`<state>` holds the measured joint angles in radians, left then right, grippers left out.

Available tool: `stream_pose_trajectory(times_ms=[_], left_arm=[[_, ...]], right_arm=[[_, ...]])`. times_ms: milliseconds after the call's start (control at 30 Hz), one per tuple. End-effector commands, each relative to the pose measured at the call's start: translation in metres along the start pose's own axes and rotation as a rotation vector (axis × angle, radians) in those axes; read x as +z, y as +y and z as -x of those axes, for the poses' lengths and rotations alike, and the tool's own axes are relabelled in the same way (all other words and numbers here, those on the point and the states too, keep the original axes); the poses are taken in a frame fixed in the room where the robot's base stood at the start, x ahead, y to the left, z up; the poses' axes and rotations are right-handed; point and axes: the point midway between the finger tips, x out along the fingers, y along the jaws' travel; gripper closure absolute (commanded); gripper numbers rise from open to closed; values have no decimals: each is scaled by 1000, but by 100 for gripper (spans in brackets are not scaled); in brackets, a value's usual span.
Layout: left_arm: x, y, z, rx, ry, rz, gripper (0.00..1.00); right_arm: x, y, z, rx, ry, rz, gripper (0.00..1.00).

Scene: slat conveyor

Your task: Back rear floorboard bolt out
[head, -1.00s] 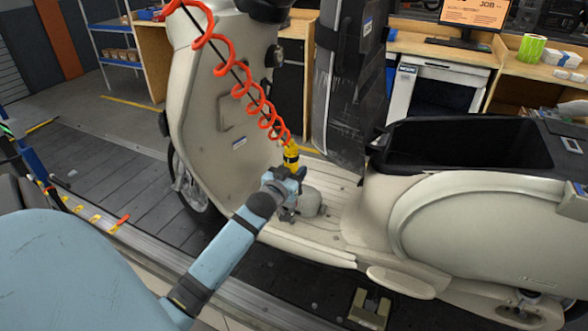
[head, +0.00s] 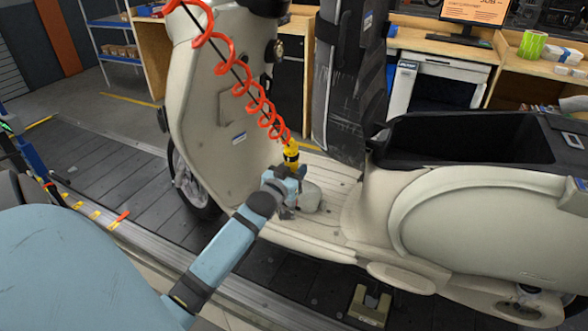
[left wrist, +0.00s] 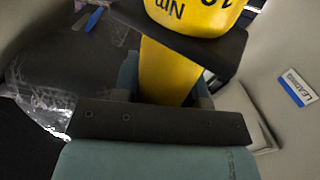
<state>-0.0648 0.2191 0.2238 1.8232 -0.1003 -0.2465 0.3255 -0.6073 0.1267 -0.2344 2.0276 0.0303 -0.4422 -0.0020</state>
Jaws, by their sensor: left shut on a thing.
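A cream scooter stands across the head view with its slatted floorboard (head: 335,182) low in the middle. My left gripper (head: 289,186) is over the floorboard, near the front leg shield (head: 215,110). It is shut on a yellow power tool (head: 291,155) that hangs from a red coiled hose (head: 258,100). In the left wrist view the yellow tool (left wrist: 165,65), marked "Nm", sits between the two dark fingers. The tool's lower end and the rear floorboard bolt cannot be made out. My right gripper is not in view.
A tall dark upright piece (head: 345,85) rises behind the floorboard. An open black storage bin (head: 400,150) is to the right. The slat conveyor (head: 130,170) runs under the scooter. Benches with a monitor (head: 475,14) and a blue shelf (head: 118,58) stand behind.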

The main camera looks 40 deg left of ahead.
Motion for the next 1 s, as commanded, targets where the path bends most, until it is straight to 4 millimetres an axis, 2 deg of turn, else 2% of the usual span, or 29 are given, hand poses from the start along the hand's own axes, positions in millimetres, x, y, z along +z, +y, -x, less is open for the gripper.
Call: stream_pose_trajectory(times_ms=[1000], left_arm=[[12,0,0,-1,-1,0,98]], right_arm=[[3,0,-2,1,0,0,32]])
